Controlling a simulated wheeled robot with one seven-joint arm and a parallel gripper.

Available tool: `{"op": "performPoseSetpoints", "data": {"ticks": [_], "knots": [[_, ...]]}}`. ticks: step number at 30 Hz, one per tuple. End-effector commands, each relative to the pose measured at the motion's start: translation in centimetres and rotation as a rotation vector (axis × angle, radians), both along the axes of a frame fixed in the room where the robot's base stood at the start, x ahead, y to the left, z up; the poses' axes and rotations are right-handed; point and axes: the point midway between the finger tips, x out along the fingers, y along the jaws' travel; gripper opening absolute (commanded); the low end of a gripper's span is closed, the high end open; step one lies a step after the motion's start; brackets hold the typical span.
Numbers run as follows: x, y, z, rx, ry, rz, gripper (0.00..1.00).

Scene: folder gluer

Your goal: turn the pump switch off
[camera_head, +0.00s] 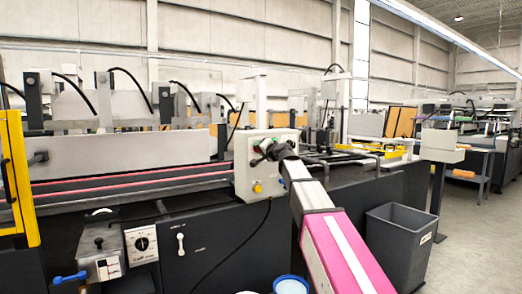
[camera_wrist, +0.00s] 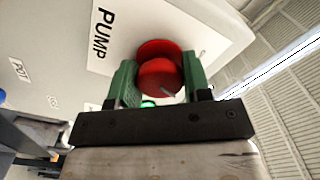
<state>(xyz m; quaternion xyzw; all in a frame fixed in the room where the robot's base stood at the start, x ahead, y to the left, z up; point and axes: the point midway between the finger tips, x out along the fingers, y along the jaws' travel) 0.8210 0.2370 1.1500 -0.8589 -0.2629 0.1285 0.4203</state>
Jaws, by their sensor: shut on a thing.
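The pump switch is a red round knob (camera_wrist: 158,50) on a pale panel, beside a white plate (camera_wrist: 103,40) that reads PUMP. My gripper (camera_wrist: 160,70) has its two green fingers on either side of the knob, shut on it. A short pale mark shows on the knob's near face; I cannot tell which setting it stands at.
A green light (camera_wrist: 148,103) shows just below the knob. The box also has a yellow button (camera_head: 257,188). A black cable (camera_head: 240,240) hangs below it. A grey bin (camera_head: 395,240) stands to the right of my arm. Open floor (camera_head: 465,230) lies further right.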

Motion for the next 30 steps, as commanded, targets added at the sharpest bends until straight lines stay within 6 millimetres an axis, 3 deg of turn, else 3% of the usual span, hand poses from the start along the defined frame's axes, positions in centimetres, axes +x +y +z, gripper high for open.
{"op": "performPoseSetpoints", "data": {"ticks": [18, 30], "knots": [[-0.05, -0.01, -0.08, -0.480, -0.322, 0.001, 0.21], [-0.06, -0.01, -0.08, -0.698, -0.470, 0.001, 0.21]]}}
